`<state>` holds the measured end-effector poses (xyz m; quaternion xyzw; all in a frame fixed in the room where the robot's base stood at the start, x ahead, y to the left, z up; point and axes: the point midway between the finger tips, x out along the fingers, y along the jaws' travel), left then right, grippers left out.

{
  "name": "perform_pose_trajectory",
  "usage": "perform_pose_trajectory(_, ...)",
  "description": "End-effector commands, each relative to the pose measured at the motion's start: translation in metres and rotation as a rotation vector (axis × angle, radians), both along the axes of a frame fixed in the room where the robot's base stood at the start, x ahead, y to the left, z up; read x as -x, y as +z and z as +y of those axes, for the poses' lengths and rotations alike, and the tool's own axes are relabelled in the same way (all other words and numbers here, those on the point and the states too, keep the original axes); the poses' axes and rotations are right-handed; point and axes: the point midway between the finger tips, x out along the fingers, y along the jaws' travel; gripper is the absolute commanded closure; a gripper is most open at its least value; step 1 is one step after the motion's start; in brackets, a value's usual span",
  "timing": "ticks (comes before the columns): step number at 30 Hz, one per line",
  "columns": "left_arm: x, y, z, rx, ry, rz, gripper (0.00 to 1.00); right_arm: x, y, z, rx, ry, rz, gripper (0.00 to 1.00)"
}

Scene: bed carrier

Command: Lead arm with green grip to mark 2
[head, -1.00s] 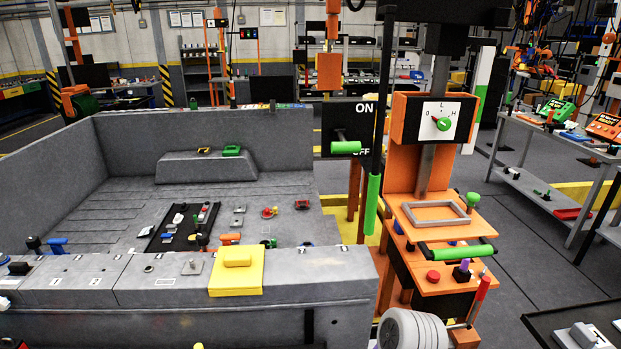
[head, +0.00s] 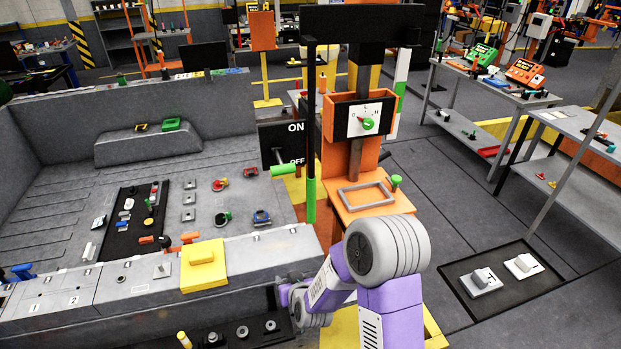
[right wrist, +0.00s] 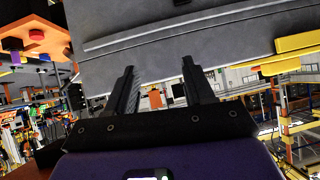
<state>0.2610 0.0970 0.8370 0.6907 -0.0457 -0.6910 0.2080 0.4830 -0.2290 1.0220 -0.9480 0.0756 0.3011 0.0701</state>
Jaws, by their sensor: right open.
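A black rod with a green grip (head: 311,201) at its lower end hangs from a dark overhead beam (head: 370,22) by the orange post. Small plates marked 1 (head: 35,308) and 2 (head: 73,301) lie on the bed's near ledge at left. My right arm reaches in low, right of the bed; its fingertips are not clear there. In the right wrist view my right gripper (right wrist: 160,85) is open and empty. My left gripper is not in view.
The orange post carries a dial (head: 368,119) and a shelf with a grey frame (head: 366,195). A yellow block (head: 203,265) sits on the bed ledge. A black floor tray (head: 500,300) with two grey-white pieces lies at right. Open floor lies behind it.

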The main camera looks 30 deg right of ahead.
Motion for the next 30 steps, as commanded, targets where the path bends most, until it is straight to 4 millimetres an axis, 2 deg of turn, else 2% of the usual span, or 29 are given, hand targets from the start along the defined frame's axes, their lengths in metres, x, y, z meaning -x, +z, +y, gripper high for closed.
perform_pose_trajectory(1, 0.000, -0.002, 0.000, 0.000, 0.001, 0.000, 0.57, -0.019, 0.049, -0.019, 0.059, -0.043, -0.138, 0.47)
perform_pose_trajectory(3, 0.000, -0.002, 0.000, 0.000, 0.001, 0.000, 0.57, -0.031, 0.105, -0.043, 0.133, -0.104, -0.289, 0.47)
perform_pose_trajectory(6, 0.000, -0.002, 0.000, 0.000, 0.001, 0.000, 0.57, -0.034, 0.165, -0.069, 0.207, -0.183, -0.441, 0.47)
perform_pose_trajectory(9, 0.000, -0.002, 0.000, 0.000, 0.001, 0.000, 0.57, -0.031, 0.200, -0.085, 0.250, -0.235, -0.526, 0.47)
perform_pose_trajectory(12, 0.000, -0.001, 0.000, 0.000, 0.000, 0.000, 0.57, -0.031, 0.216, -0.093, 0.270, -0.261, -0.565, 0.47)
perform_pose_trajectory(14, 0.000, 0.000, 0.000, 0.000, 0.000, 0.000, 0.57, -0.034, 0.219, -0.096, 0.274, -0.267, -0.572, 0.47)
perform_pose_trajectory(24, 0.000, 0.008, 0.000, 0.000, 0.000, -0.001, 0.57, -0.079, 0.219, -0.117, 0.274, -0.266, -0.570, 0.47)
perform_pose_trajectory(30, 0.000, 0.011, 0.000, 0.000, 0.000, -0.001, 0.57, -0.095, 0.219, -0.124, 0.273, -0.264, -0.570, 0.47)
